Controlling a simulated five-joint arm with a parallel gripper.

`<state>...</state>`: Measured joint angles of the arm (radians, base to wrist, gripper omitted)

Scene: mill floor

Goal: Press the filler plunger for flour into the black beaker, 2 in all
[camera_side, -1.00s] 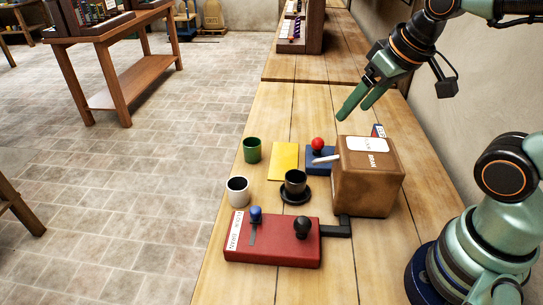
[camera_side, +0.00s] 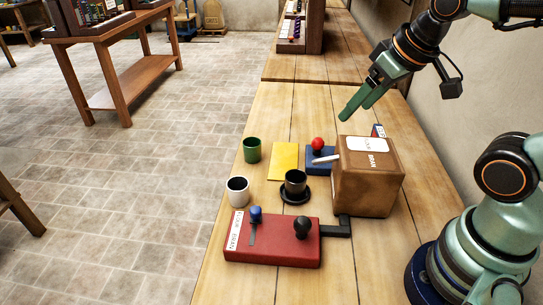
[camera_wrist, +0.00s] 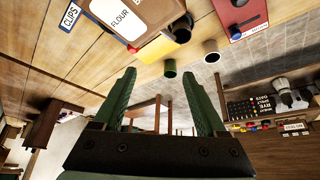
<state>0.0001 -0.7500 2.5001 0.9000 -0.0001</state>
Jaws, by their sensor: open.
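The black beaker (camera_side: 295,180) stands upright on a dark round coaster (camera_side: 290,200), in front of the brown box (camera_side: 368,190). The box's top label reads FLOUR in the wrist view (camera_wrist: 120,18). A red unit (camera_side: 272,250) in front carries a blue knob (camera_side: 256,212) by a slot and a black knob (camera_side: 303,225); its end label is hard to read. My gripper (camera_side: 352,112) is open and empty, above and behind the box.
A white beaker (camera_side: 237,192), a green beaker (camera_side: 252,150) and a yellow sheet (camera_side: 284,160) are left of the box. A CLIPS label (camera_wrist: 71,17) shows in the wrist view. The near right tabletop is bare. A wall runs along the right.

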